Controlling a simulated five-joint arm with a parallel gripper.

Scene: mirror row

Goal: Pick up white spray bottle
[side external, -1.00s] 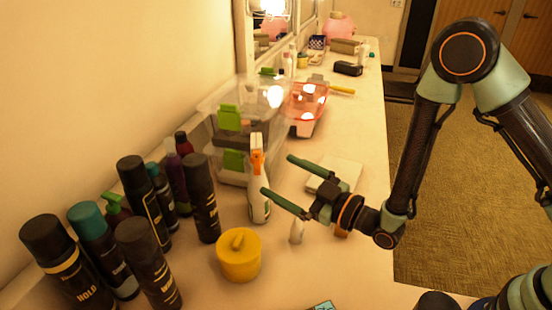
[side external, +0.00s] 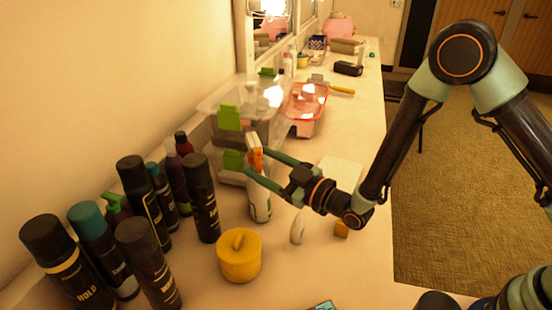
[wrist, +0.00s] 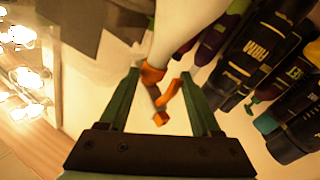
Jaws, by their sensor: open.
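The white spray bottle (side external: 260,208) stands upright on the counter, with an orange sprayer head on top. In the wrist view its white body (wrist: 180,30) runs up from the orange head, which shows between the two fingertips. My gripper (side external: 254,161) is open, its green fingers on either side of the bottle's upper part in the side view. The fingers also show apart in the wrist view (wrist: 160,74). The lower finger hides part of the bottle's neck. I cannot tell whether either finger touches it.
Several dark bottles (side external: 201,200) crowd to the left. A yellow lidded jar (side external: 240,264) stands in front. Clear bins with green clips (side external: 229,117) stand behind, with a pink tray (side external: 305,110) beyond. A small white item (side external: 297,228) stands to the right.

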